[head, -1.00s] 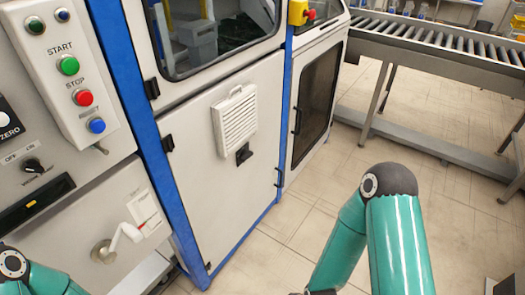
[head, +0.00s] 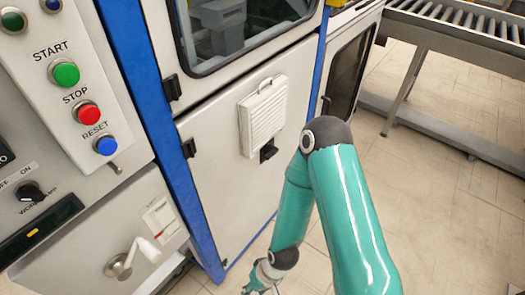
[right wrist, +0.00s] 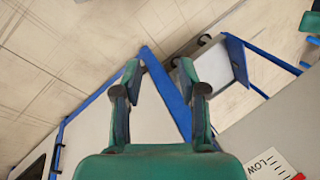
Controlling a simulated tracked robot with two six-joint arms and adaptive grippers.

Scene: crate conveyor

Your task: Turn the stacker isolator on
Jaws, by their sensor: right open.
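No label reading stacker isolator is legible. A black rotary switch or handle (head: 268,152) sits on the pale cabinet door, just below the white louvred vent; I cannot tell whether it is the isolator or how it is set. My right gripper (right wrist: 159,68) is open and empty in the right wrist view, its two fingers spread apart. In the head view my right arm reaches down in front of the cabinet, its wrist near the bottom edge and its fingers not clearly shown. My left gripper is out of view.
A control panel (head: 105,75) with START, STOP and RESET buttons is at left, above a work lamp knob (head: 30,191) and a crank (head: 130,259). A blue post (head: 150,110) borders the door. A roller conveyor (head: 470,38) stands behind; floor at right is clear.

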